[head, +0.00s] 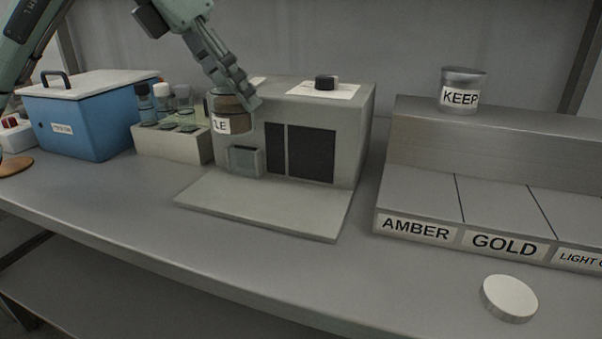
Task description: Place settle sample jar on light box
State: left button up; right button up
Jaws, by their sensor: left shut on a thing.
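My left gripper (243,97) comes down from the top left and is shut on a small brown jar (230,113). The jar has a white label with only "LE" readable; the rest is hidden. It looks upright and shows in front of the upper left of a grey box (355,125) with two dark panels, which looks like the light box. A flat pale plate (265,208) lies in front of this box. I cannot tell how far the jar is from the box front. My right gripper is not in view.
A blue cooler (75,120) and a rack of vials (172,145) stand left. A jar labelled KEEP (462,92) stands on the stepped shelf (420,192) marked AMBER and GOLD at right. A white disc (510,297) lies front right. The front middle of the bench is clear.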

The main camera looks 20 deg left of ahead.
pick_arm(q)
jog(key=d+f, duration=0.1)
jog(key=d, duration=0.2)
jog(key=s+d+f, duration=0.1)
jog(key=d+f, duration=0.1)
jog(key=d, duration=0.1)
jog(key=d+f, duration=0.2)
jog(key=shift+s+d, duration=0.35)
jog(key=shift+d, duration=0.05)
jog(key=f, duration=0.4)
jog(key=shift+d+f, duration=0.4)
jog(key=o, duration=1.5)
jog(key=shift+c, duration=0.2)
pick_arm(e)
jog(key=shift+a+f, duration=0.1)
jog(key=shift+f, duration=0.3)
pick_arm(q)
jog(key=v, duration=1.2)
jog(key=shift+p, duration=0.4)
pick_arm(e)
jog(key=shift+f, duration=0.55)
